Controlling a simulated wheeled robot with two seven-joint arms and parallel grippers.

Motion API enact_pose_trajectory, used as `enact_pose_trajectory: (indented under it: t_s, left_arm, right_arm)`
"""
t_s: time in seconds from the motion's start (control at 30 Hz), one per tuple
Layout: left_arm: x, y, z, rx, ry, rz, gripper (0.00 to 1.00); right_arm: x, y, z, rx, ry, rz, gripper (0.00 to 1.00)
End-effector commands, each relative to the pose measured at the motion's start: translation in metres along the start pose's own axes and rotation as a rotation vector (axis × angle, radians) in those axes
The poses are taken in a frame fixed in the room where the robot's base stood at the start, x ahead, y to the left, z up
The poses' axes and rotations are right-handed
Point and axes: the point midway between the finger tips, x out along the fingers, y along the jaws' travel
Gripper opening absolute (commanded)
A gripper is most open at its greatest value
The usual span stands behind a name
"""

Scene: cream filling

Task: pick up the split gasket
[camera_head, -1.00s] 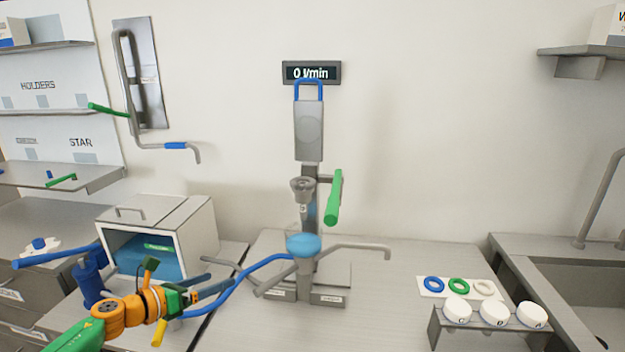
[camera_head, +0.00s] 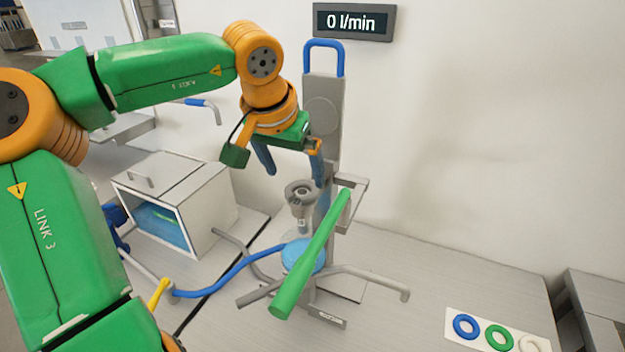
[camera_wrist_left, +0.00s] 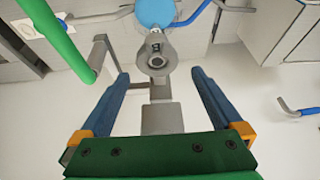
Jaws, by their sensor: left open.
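Three ring gaskets lie on a white card (camera_head: 456,332) at the bottom right of the head view: a blue ring (camera_head: 466,327), a green ring (camera_head: 499,337) and a pale ring (camera_head: 534,345) partly cut off by the frame's edge. I cannot tell which one is split. My left gripper (camera_head: 292,170) is open and empty, pointing down above the grey funnel of the stand, far to the left of the rings. Its two blue fingers also show apart in the wrist view (camera_wrist_left: 161,75). My right gripper is not in view.
The stand (camera_head: 322,110) has a grey funnel (camera_head: 301,192), a long green lever (camera_head: 312,255), a light-blue disc (camera_head: 303,255) and grey arms reaching out. A white open-front box (camera_head: 175,180) stands left. The bench between stand and card is clear.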

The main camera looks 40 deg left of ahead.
Motion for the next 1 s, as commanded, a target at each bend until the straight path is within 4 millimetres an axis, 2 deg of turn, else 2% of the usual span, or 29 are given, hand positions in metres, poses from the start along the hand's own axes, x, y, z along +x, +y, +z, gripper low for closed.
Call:
enact_pose_trajectory:
  t_s: [0.1, 0.2, 0.3, 0.47, 0.73, 0.77, 1.0]
  left_arm:
    - [0.018, 0.004, -0.006, 0.000, -0.008, 0.000, 1.00]
    - [0.038, 0.004, -0.005, -0.003, -0.004, 0.002, 1.00]
    - [0.045, 0.004, -0.005, -0.006, -0.001, 0.002, 1.00]
    - [0.045, 0.004, -0.005, -0.007, 0.001, 0.004, 1.00]
    - [0.045, 0.004, -0.005, -0.007, 0.001, 0.004, 0.27]
    - [0.045, 0.004, -0.006, -0.008, 0.001, 0.004, 0.23]
    - [0.043, 0.004, -0.007, -0.008, 0.002, 0.004, 0.22]
  right_arm:
    - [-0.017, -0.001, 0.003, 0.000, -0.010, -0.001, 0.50]
    - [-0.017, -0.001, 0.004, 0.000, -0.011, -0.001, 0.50]
    - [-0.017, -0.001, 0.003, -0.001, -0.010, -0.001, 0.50]
    - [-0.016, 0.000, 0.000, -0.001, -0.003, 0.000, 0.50]
    - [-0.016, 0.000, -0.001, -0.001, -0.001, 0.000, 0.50]
    - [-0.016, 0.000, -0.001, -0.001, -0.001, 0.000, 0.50]
    - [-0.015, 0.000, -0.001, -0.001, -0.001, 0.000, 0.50]
